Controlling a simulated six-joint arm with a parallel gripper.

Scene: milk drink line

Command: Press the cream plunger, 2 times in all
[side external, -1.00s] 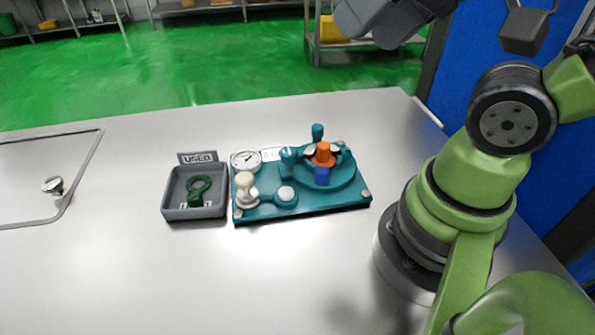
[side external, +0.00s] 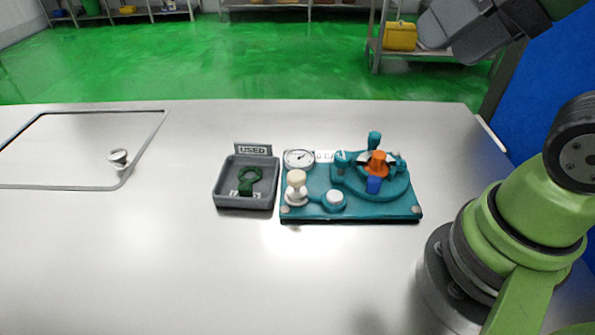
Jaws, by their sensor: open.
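The cream plunger (side external: 296,180) is a cream knob on a white collar at the front left corner of the teal base plate (side external: 390,211). It stands upright, with nothing touching it. My gripper (side external: 472,32) is partly in view as a dark grey shape at the top right edge. It is open, high above and well away from the plunger, and the rest of it is cut off by the frame.
A round white button (side external: 335,198), a dial gauge (side external: 299,159) and a turntable with an orange knob (side external: 378,160) and a blue block (side external: 374,185) share the plate. A grey USED tray (side external: 228,202) holding a green ring-handled piece (side external: 250,182) stands left. The front table is clear.

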